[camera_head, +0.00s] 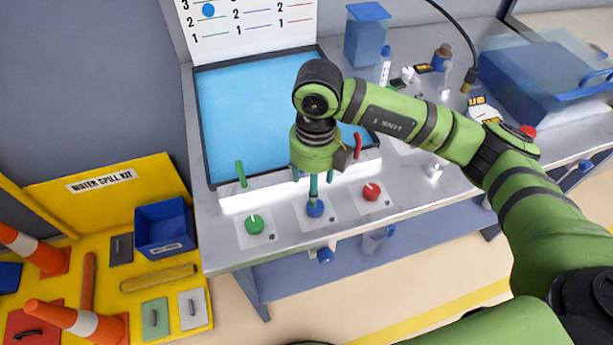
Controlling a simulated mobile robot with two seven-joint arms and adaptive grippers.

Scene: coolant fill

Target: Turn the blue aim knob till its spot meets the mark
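The blue aim knob (315,208) sits on a white plate at the bench's front edge, between a green knob (254,224) and a red knob (371,191). My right gripper (314,190) is above the blue knob, pointing down. A thin teal piece reaches from it to the knob; I cannot tell whether it touches. A round blue spot (208,10) shows on the white chart (248,22), in the left column with green lines. The chart's top is cut off, and I cannot make out which mark belongs to the knob. My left gripper is not in view.
A blue-floored tray (238,110) lies behind the knobs, with green (241,173) and red (358,145) spouts at its front. Bottles and a clear blue box (545,75) stand at right. A yellow spill kit (103,195) is on the floor at left.

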